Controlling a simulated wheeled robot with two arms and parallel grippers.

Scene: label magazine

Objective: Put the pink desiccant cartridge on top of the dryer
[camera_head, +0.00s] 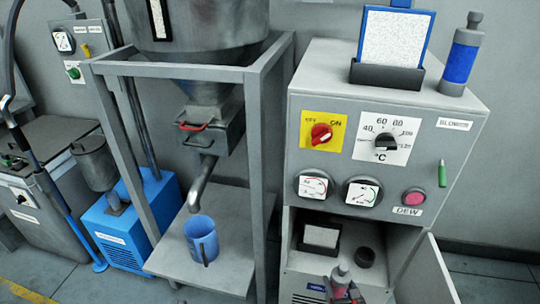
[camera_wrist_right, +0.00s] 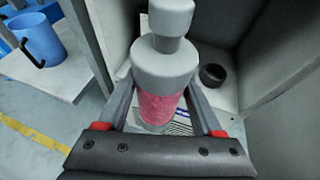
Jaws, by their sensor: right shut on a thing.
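The pink desiccant cartridge (camera_wrist_right: 163,103) has a grey cap and a clear body with pink fill. My right gripper (camera_head: 343,288) is shut on it and holds it upright at the open lower compartment of the dryer (camera_head: 300,80). The cartridge also shows low in the head view (camera_head: 340,272). In the wrist view the right gripper's fingers (camera_wrist_right: 165,112) lie on both sides of its body. A blue cartridge (camera_head: 460,58) stands on the dryer's top at the right. My left gripper is not in view.
A dark holder with a white, blue-framed panel (camera_head: 394,35) stands on the dryer's top, left of the blue cartridge. The compartment holds a small black cup (camera_head: 366,257) and a white block in a dark holder (camera_head: 321,236). Its door (camera_head: 428,275) hangs open at the right.

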